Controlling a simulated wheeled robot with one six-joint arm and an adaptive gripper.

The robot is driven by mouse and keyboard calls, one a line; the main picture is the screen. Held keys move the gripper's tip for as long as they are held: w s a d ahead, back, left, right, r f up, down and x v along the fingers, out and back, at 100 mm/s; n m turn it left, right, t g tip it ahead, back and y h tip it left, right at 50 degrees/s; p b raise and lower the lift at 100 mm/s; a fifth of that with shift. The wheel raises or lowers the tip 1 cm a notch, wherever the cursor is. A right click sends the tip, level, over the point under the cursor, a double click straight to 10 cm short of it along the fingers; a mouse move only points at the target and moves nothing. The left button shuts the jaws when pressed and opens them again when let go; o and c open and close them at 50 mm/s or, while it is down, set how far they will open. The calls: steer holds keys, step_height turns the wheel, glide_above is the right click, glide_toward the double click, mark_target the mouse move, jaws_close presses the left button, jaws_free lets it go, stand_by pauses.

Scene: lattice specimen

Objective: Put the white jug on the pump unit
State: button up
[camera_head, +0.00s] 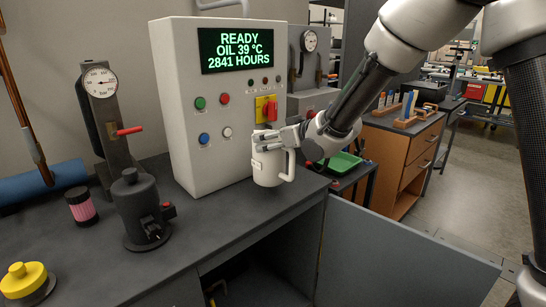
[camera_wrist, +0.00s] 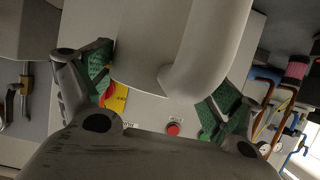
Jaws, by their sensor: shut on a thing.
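The white jug (camera_head: 270,168) is upright in front of the lower right part of the white control cabinet, with its handle to the right. My gripper (camera_head: 267,143) is shut on the jug near its upper part, coming from the right. In the wrist view the jug (camera_wrist: 145,45) fills the space between the green-padded fingers (camera_wrist: 160,95). The pump unit appears to be the white cabinet (camera_head: 205,130) with the READY display. The jug's base shows against the grey worktop (camera_head: 215,225); I cannot tell whether it touches it.
A dark pump-like part (camera_head: 138,205), a pink jar (camera_head: 81,208) and a yellow-capped part (camera_head: 26,280) stand on the left of the worktop. A grey door (camera_head: 390,255) stands open below at the right. The worktop before the cabinet is clear.

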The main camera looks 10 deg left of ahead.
mark_target(273, 152)
steer(key=shift+f, duration=2.05)
steer(key=shift+f, duration=0.15)
steer(key=o, duration=1.8)
